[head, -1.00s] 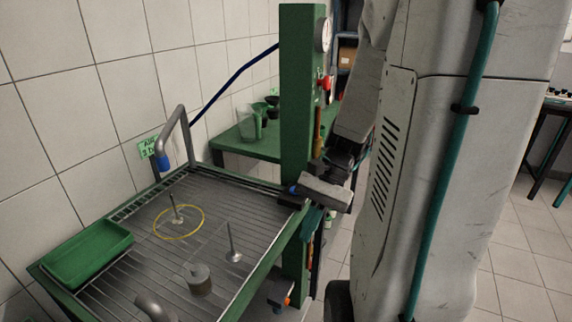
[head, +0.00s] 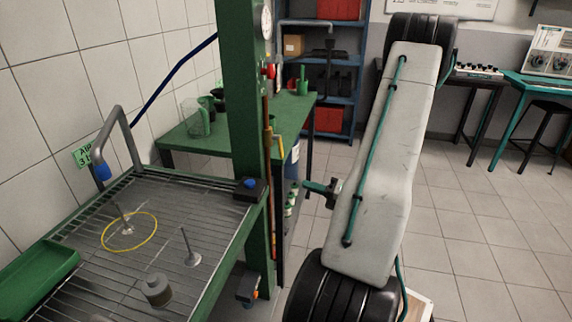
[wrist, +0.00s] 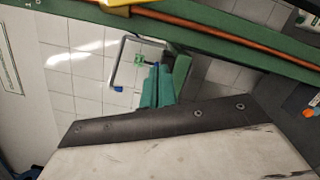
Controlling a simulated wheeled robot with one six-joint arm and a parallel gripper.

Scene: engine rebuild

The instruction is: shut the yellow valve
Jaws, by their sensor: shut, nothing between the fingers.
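A yellow handle (head: 278,146), which I take to be the yellow valve, stands out on the right side of the green post (head: 246,130), beside a copper-coloured pipe (head: 267,122). A yellow part also shows cut off at the top edge of the wrist view (wrist: 116,4). My gripper (head: 309,186) is to the right of and below the handle, apart from it, with its fingers pointing left toward the post. In the wrist view its teal fingers (wrist: 156,86) are shut and empty. How far the valve is turned I cannot tell.
A red knob (head: 268,72) and a gauge (head: 266,22) are higher on the post. The green-framed grate bench (head: 205,215) is at left, with a green tray (head: 36,268). A green table (head: 175,140) stands behind.

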